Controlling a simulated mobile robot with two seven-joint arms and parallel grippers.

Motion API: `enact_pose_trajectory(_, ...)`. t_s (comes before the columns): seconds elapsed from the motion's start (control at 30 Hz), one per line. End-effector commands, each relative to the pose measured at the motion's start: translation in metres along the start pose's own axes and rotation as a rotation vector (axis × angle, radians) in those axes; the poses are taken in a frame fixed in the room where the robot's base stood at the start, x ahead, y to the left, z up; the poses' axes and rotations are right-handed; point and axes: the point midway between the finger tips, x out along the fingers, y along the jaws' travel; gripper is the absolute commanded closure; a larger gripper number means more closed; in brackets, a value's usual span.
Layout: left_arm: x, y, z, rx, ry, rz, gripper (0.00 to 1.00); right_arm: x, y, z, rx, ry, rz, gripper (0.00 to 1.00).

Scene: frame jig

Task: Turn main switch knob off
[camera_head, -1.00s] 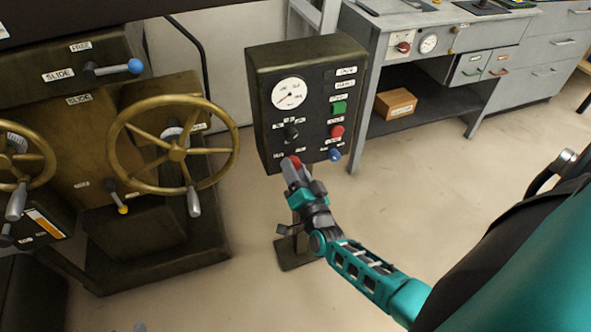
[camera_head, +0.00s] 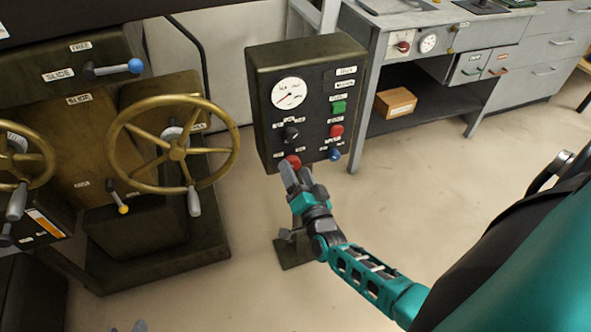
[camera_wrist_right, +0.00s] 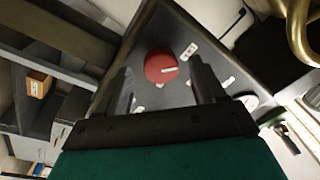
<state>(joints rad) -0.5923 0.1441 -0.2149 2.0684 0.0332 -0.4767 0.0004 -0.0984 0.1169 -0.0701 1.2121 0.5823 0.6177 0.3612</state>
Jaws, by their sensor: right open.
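The red main switch knob (camera_head: 292,162) is at the lower left of the dark control box's front face. In the right wrist view the knob (camera_wrist_right: 161,67) is round and red with a white mark on it. My right gripper (camera_head: 296,173) is open just below and in front of the knob. In the right wrist view the gripper (camera_wrist_right: 163,68) has one finger on each side of the knob, with gaps between; contact does not show. Small grey tips at the bottom edge of the head view look like my left gripper (camera_head: 129,327); the rest is out of frame.
The control box (camera_head: 310,56) also carries a gauge (camera_head: 288,93), a black knob (camera_head: 290,133), and green, red and blue buttons. A machine with brass handwheels (camera_head: 177,152) stands at left. A grey workbench (camera_head: 372,45) stands behind at right. The floor at right is clear.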

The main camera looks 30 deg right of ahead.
Motion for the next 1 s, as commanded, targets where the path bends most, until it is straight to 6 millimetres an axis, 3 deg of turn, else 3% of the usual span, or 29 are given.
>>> enact_pose_trajectory(0.3, -0.006, 0.0, -0.009, 0.001, 0.001, 0.0, 0.57, -0.07, 0.0, 0.0, 0.0, -0.004, 0.003, 0.31)
enact_pose_trajectory(0.5, -0.007, -0.001, -0.01, 0.008, 0.0, 0.0, 0.57, -0.103, 0.0, 0.0, 0.0, -0.003, 0.002, 0.31)
enact_pose_trajectory(0.7, -0.007, -0.002, -0.01, 0.012, -0.001, -0.001, 0.57, -0.117, 0.0, 0.0, 0.0, -0.001, 0.001, 0.31)
enact_pose_trajectory(1.0, -0.007, -0.002, -0.009, 0.012, -0.002, -0.001, 0.57, -0.117, 0.0, 0.0, 0.0, -0.001, 0.0, 0.31)
